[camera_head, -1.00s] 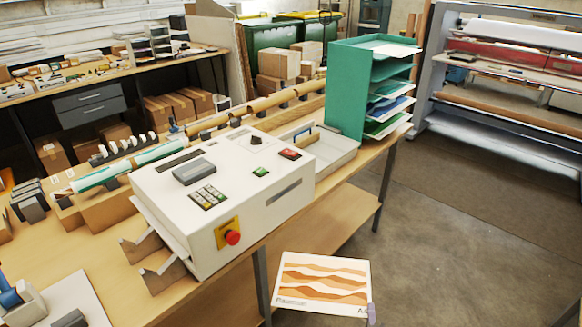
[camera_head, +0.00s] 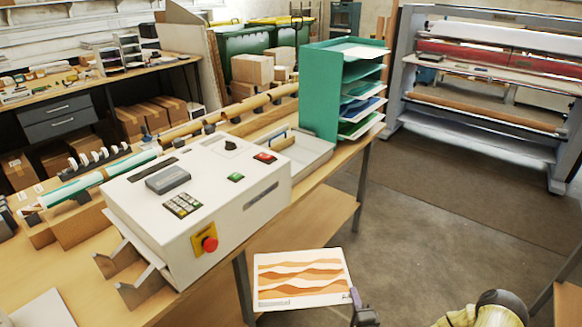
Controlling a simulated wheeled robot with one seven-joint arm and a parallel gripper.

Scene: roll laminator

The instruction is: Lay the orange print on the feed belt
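The orange print (camera_head: 300,278) is a white sheet with wavy orange and brown bands, in front of the table at the lower middle of the head view. My gripper (camera_head: 358,304), dark and only partly in view, is at the print's lower right corner and appears shut on it. The sheet looks flat and clear of the table. The white laminator (camera_head: 200,205) stands on the table to the left, with a keypad and a red stop button on a yellow plate. Two grey brackets (camera_head: 128,270) stick out at its near left end. I cannot make out the feed belt surface.
A green shelf rack (camera_head: 322,95) with papers stands at the table's far right end, behind a shallow tray (camera_head: 302,155). Rolls (camera_head: 190,130) lie behind the laminator. A large roll stand (camera_head: 485,150) is at the right. The floor between is clear.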

